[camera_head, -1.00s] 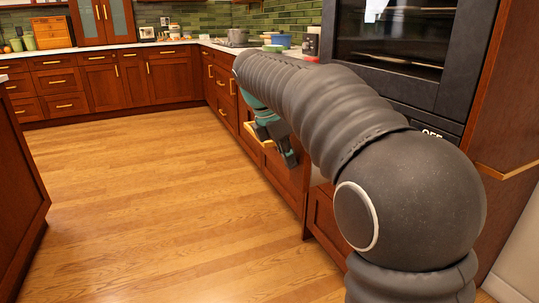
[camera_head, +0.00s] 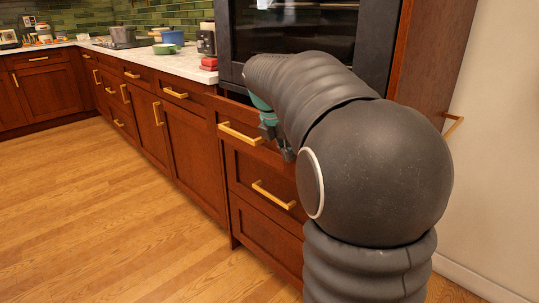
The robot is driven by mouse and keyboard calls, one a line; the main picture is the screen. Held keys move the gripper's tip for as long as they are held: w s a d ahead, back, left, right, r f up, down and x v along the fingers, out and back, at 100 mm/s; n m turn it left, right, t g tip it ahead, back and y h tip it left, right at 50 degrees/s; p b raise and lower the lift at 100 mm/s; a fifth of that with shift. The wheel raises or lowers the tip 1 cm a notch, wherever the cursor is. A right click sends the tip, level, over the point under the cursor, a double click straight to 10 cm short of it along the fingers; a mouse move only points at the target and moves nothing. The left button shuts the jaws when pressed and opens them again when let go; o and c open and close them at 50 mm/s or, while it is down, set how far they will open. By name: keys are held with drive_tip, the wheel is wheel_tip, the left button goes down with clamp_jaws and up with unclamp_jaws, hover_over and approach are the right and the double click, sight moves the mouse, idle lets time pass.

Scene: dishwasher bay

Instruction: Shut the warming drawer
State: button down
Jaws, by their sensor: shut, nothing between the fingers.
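Below the dark oven, a wooden cabinet holds an upper drawer front (camera_head: 228,117) with a brass bar handle (camera_head: 240,133). Beneath it is a lower drawer front (camera_head: 250,170) with its own brass handle (camera_head: 272,195). No label tells which front is the warming drawer, and I cannot tell how far any drawer stands out, as my arm covers the right side. My gripper (camera_head: 287,152), dark with a teal part behind it, is shut and empty. It shows small at the left of my arm, right of the upper handle; I cannot tell whether it touches the front.
The oven (camera_head: 290,32) stands above, partly behind my arm. A counter (camera_head: 165,62) to the left carries a green bowl (camera_head: 164,49), a blue pot (camera_head: 173,38) and a red item (camera_head: 209,64). Wooden floor (camera_head: 110,215) is clear at left. A white wall (camera_head: 495,150) is at right.

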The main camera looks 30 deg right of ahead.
drive_tip(key=shift+w+d, duration=0.25)
drive_tip(key=shift+d, duration=0.4)
drive_tip(key=shift+w+d, duration=0.2)
drive_tip(key=shift+d, duration=0.4)
